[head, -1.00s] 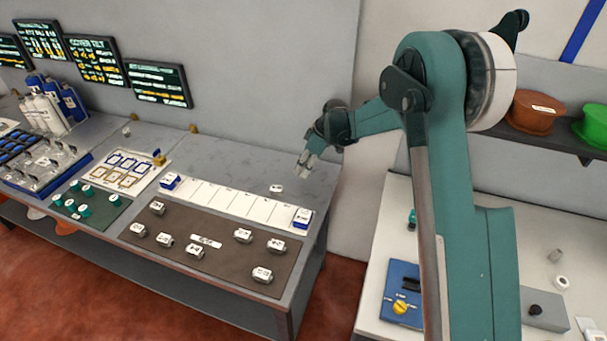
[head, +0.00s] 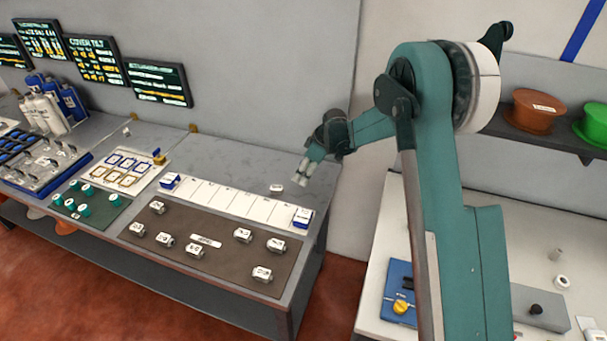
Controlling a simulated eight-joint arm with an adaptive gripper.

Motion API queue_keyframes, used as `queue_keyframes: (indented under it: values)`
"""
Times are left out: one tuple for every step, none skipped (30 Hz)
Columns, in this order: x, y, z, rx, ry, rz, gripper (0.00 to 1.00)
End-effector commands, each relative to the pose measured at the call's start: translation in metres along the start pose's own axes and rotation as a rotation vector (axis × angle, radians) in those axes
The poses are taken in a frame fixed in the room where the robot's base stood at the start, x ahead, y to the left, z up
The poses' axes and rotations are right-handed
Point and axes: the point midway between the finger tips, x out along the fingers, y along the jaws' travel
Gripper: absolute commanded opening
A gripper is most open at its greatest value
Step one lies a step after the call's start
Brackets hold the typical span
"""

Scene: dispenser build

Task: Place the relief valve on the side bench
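My gripper (head: 301,178) hangs above the right end of the long grey bench (head: 262,158), pointing down and left. It is small and pale here, and I cannot tell whether its fingers are open or shut or hold anything. A small white labelled part (head: 277,189) lies on the bench just left of my gripper, behind the white strip. Several similar labelled parts, such as one white part (head: 277,245), lie on the brown mat (head: 215,262). The labels are too small to tell which one is the relief valve. A white-topped bench (head: 377,262) stands at the right, partly hidden by my arm.
A white sectioned strip (head: 228,200) with blue boxes at its ends lies behind the mat. A green mat (head: 95,222) with teal parts and a blue tray (head: 50,186) are further left. The white bench carries a blue unit (head: 398,285) and a grey block (head: 541,314).

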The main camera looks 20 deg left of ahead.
Motion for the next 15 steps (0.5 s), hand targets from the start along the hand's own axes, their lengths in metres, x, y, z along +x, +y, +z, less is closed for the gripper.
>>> queue_keyframes:
  values:
    - [-0.0002,0.0000,-0.0001,0.000,0.000,0.000,0.36]
    - [-0.0002,0.0000,-0.0001,0.000,0.000,0.000,0.36]
    - [-0.0003,0.0000,-0.0001,0.000,0.000,0.000,0.36]
    - [-0.0003,0.0000,-0.0001,0.000,0.000,0.000,0.36]
    - [-0.0003,0.0000,-0.0001,0.000,0.000,0.000,0.36]
    - [-0.0003,0.0000,-0.0001,0.000,0.000,0.000,0.36]
    - [-0.0003,0.0000,-0.0001,0.000,0.000,0.000,0.36]
    - [-0.0003,0.0000,-0.0001,0.000,0.000,0.000,0.36]
    - [-0.0005,0.0000,-0.0002,0.000,0.000,0.000,0.36]
    - [-0.0008,0.0000,-0.0003,0.000,0.000,0.000,0.36]
    - [-0.0011,0.0000,-0.0004,0.000,0.000,0.000,0.36]
    - [-0.0017,-0.0001,-0.0007,0.000,0.000,0.000,0.36]
    - [-0.0023,-0.0001,-0.0010,0.000,0.000,0.000,0.36]
    - [-0.0031,-0.0001,-0.0012,0.000,0.000,0.000,0.36]
    - [-0.0046,-0.0001,-0.0014,0.000,0.000,0.000,0.36]
